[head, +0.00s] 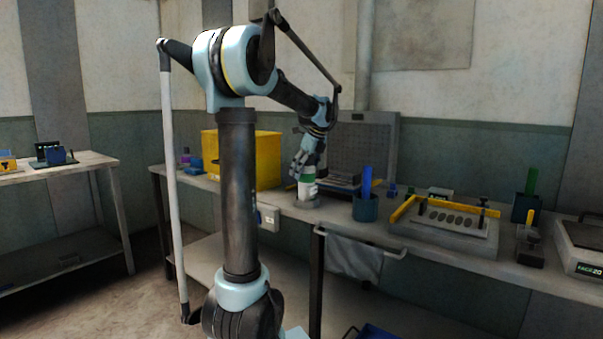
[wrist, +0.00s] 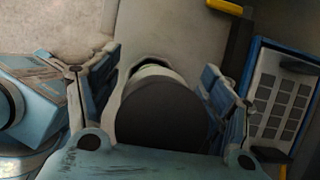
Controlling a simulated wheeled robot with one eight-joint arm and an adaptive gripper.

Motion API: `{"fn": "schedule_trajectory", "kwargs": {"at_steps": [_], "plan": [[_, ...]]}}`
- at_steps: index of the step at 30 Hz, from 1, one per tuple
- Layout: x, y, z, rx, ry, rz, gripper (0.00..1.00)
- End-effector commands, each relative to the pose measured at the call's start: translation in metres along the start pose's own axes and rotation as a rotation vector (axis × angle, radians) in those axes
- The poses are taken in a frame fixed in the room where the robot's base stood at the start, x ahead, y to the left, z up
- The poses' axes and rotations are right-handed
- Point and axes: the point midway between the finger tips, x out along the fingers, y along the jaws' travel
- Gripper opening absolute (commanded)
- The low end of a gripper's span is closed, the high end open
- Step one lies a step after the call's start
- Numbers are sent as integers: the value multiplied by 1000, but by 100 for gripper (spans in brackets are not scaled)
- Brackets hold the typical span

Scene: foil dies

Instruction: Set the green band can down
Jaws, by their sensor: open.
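The green band can (head: 307,188) is white with a green band and stands upright at the bench's front edge, in or on a low grey round holder (head: 303,202). My gripper (head: 309,163) is directly above it, pointing down, with its fingers around the can's upper part. In the wrist view the can (wrist: 160,112) shows its dark round top between the two spread fingers of my gripper (wrist: 160,90). The gripper is open, with a small gap on each side of the can. The can's underside is hidden.
A yellow bin (head: 268,160) stands left of the can. A blue cup (head: 365,208) stands close on the right, with a yellow-edged tray (head: 455,232) beyond it. A grey pegboard (head: 365,148) rises behind. A blue-framed panel (wrist: 280,100) lies right of the fingers.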

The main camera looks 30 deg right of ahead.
Motion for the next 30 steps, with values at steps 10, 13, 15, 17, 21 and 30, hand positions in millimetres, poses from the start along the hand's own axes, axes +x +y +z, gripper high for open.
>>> {"fn": "schedule_trajectory", "kwargs": {"at_steps": [10,13,15,17,21,30], "plan": [[-39,0,0,2,0,-1,74],[-59,0,0,2,0,-1,74],[-73,0,0,2,0,0,74],[-84,0,0,2,0,0,74],[-104,0,0,1,0,0,74],[-122,0,0,1,0,-1,74]]}}
